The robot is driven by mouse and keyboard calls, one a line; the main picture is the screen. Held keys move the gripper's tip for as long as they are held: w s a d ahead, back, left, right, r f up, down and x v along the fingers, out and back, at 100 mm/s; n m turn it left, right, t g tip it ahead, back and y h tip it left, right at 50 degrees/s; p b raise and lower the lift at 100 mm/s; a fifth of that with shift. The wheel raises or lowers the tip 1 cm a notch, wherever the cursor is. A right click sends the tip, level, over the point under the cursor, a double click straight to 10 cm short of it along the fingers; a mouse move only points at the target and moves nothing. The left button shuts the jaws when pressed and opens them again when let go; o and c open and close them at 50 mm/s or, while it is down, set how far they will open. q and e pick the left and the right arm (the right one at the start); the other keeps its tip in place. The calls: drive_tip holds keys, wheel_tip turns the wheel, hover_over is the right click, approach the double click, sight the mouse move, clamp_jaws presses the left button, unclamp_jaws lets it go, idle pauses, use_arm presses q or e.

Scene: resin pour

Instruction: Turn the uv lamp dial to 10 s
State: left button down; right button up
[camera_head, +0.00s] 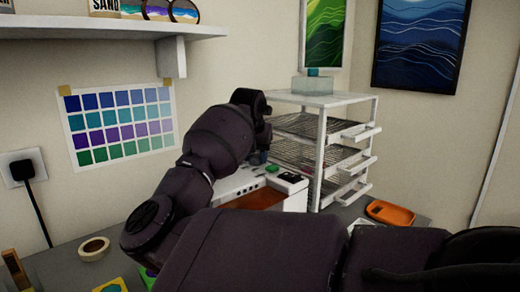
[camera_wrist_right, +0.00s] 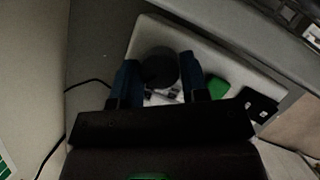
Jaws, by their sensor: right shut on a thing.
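The uv lamp (camera_head: 294,190) is a white box with an orange-brown front on the worktop, left of the drying rack. My right arm reaches over it, and the right gripper (camera_head: 258,158) is at its top panel. In the right wrist view, the dark round dial (camera_wrist_right: 158,67) sits between the two blue fingers of the right gripper (camera_wrist_right: 158,82), which is shut on it. A green button (camera_wrist_right: 218,87) and a small black panel (camera_wrist_right: 261,104) lie to the right of the dial. The dial's marks and pointer cannot be read. My left gripper is not in view.
The white drying rack (camera_head: 322,150) with wire shelves stands close to the lamp's right. An orange tray (camera_head: 391,212) lies at right and a tape roll (camera_head: 94,248) at left. A black cord (camera_wrist_right: 90,83) runs left of the lamp. A shelf (camera_head: 100,27) hangs above left.

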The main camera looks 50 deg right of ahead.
drive_tip(key=n+p, duration=0.1)
drive_tip(key=p, duration=0.1)
drive_tip(key=r+n+t+p, duration=0.1)
drive_tip(key=n+p, duration=0.1)
drive_tip(key=shift+s+n+y, duration=0.2)
drive_tip(key=shift+n+y, duration=0.1)
drive_tip(key=shift+y, duration=0.1)
drive_tip(key=shift+d+n+t+y+p, duration=0.1)
drive_tip(key=shift+n+t+y+p, duration=0.25)
drive_tip(key=shift+n+p, duration=0.65)
drive_tip(key=n+y+p, duration=0.1)
drive_tip(key=n+p, duration=0.2)
drive_tip(key=shift+f+t, duration=0.2)
drive_tip(key=shift+t, duration=0.15)
drive_tip(key=shift+w+f+n+y+p, duration=0.1)
drive_tip(key=shift+n+y+p, duration=0.15)
drive_tip(key=shift+n+p, duration=0.35)
drive_tip(key=shift+d+f+n, duration=0.1)
drive_tip(key=shift+n, duration=0.4)
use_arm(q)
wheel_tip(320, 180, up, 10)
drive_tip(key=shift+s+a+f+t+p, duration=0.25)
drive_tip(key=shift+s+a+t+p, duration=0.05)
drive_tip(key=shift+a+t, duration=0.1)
use_arm(e)
drive_tip(key=shift+n+y, duration=0.3)
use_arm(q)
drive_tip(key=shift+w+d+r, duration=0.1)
use_arm(e)
drive_tip(key=shift+f, duration=0.1)
